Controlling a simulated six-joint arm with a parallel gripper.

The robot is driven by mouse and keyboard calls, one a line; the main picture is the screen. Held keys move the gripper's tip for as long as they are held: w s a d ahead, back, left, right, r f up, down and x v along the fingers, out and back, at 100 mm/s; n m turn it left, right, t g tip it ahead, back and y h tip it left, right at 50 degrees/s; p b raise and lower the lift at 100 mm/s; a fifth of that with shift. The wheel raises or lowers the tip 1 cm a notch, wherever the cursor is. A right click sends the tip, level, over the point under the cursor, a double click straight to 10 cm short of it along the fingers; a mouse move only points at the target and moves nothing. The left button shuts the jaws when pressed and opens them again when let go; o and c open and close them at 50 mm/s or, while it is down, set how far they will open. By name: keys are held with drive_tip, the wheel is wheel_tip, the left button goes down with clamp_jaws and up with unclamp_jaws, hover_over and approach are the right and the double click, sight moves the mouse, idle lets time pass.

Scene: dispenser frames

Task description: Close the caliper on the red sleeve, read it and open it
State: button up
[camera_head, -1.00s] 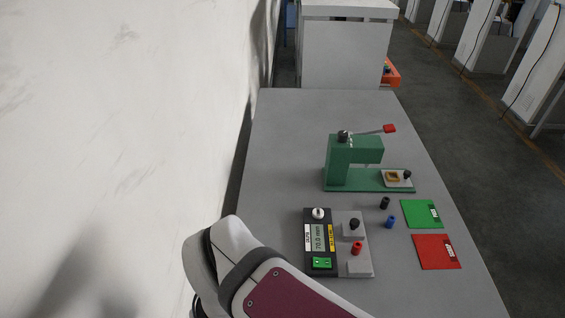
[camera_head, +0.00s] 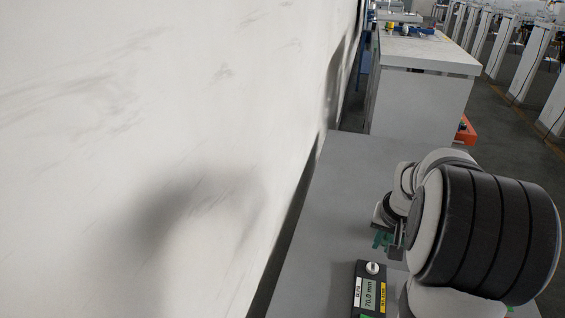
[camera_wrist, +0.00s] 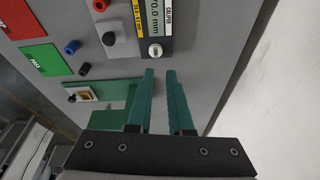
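The caliper (camera_wrist: 155,18) has a black body, a display reading 70.0 mm and a white knob (camera_wrist: 155,51); its body also shows in the head view (camera_head: 369,292). Beside it, a black-knobbed grey block (camera_wrist: 113,46) shows in the wrist view. The red sleeve (camera_wrist: 100,5) is cut by the top edge of the wrist view, and my arm hides it in the head view. My gripper (camera_wrist: 159,72) has two green fingers with a gap between them and nothing held. In the wrist view, its tips appear below the white knob, apart from it.
The wrist view shows a blue cylinder (camera_wrist: 71,47), a black cylinder (camera_wrist: 84,69), a green card (camera_wrist: 40,60) and a red card (camera_wrist: 17,18). The green press (camera_wrist: 108,92) is partly behind the fingers. A white wall (camera_head: 180,150) stands left of the grey table (camera_head: 335,190).

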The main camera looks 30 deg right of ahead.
drive_tip(key=shift+m+h, duration=0.6)
drive_tip(key=s+d+f, duration=0.1)
drive_tip(key=d, duration=0.2)
drive_tip(key=s+d+f, duration=0.1)
drive_tip(key=s+d, duration=0.1)
drive_tip(key=d, duration=0.2)
drive_tip(key=s+d+f, duration=0.2)
drive_tip(key=d, duration=0.2)
drive_tip(key=shift+d+f, duration=0.1)
clamp_jaws()
drive_tip(key=x, duration=1)
drive_tip(key=shift+s, duration=0.15)
drive_tip(key=a, duration=0.1)
drive_tip(key=s+a, duration=0.1)
drive_tip(key=shift+s+a+r, duration=0.2)
drive_tip(key=shift+a, duration=0.05)
drive_tip(key=shift+s+a, duration=0.3)
drive_tip(key=shift+a, duration=0.25)
drive_tip(key=s+a, duration=0.3)
drive_tip(key=shift+s+a, duration=0.2)
